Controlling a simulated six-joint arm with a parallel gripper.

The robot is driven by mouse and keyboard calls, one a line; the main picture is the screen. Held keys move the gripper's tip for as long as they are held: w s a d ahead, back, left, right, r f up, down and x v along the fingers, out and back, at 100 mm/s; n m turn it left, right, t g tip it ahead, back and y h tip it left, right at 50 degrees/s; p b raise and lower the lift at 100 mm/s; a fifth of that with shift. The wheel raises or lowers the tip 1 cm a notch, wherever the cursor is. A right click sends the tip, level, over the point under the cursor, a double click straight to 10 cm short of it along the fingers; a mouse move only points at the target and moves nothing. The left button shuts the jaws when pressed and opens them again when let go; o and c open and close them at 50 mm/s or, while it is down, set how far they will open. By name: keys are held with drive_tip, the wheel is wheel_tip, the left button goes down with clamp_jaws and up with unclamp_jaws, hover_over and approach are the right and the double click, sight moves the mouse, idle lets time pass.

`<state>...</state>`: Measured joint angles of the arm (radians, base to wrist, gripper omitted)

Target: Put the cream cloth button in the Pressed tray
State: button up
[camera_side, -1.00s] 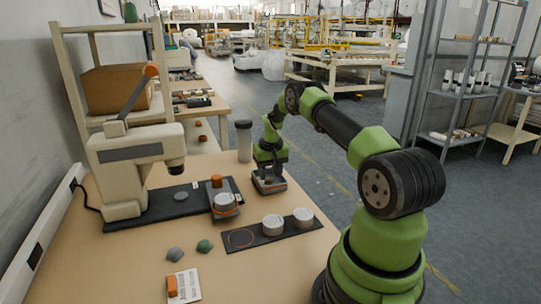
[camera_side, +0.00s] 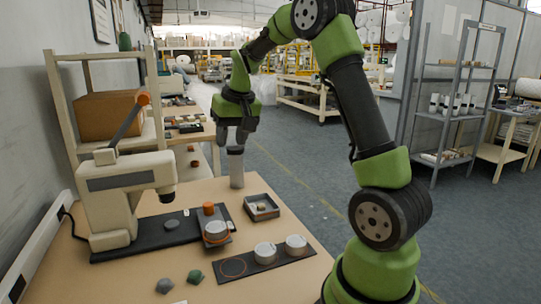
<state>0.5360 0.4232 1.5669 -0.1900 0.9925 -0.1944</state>
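A small cream piece (camera_side: 261,206), which looks like the cream cloth button, lies inside a small square grey tray (camera_side: 275,214) on the table. No label on this tray can be read. My gripper (camera_side: 233,142) is raised above and behind the tray, pointing down over the grey cylinder. Its two dark fingers are apart, with nothing seen between them.
A cream press (camera_side: 125,180) with a raised lever stands at left on a dark base. An orange-topped die block (camera_side: 215,228) is beside it. A dark strip (camera_side: 240,268) holds two pale round pieces. A grey cylinder (camera_side: 236,170) stands behind the tray. Grey (camera_side: 164,286) and green (camera_side: 196,277) lumps lie in front.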

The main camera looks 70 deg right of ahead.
drive_tip(key=s+a+r+n+t+y, duration=0.1)
drive_tip(key=s+a+r, duration=0.2)
drive_tip(key=a, duration=0.3)
drive_tip(key=s+a+r+n+t, duration=0.1)
drive_tip(key=s+a+r, duration=0.25)
drive_tip(key=a, duration=0.25)
drive_tip(key=s+a+f+n+t+y, duration=0.1)
drive_tip(key=s+a+y, duration=0.1)
drive_tip(key=s+a, duration=0.7)
drive_tip(key=s, duration=0.2)
drive_tip(key=shift+s+t, duration=0.35)
drive_tip(key=shift+t, duration=0.05)
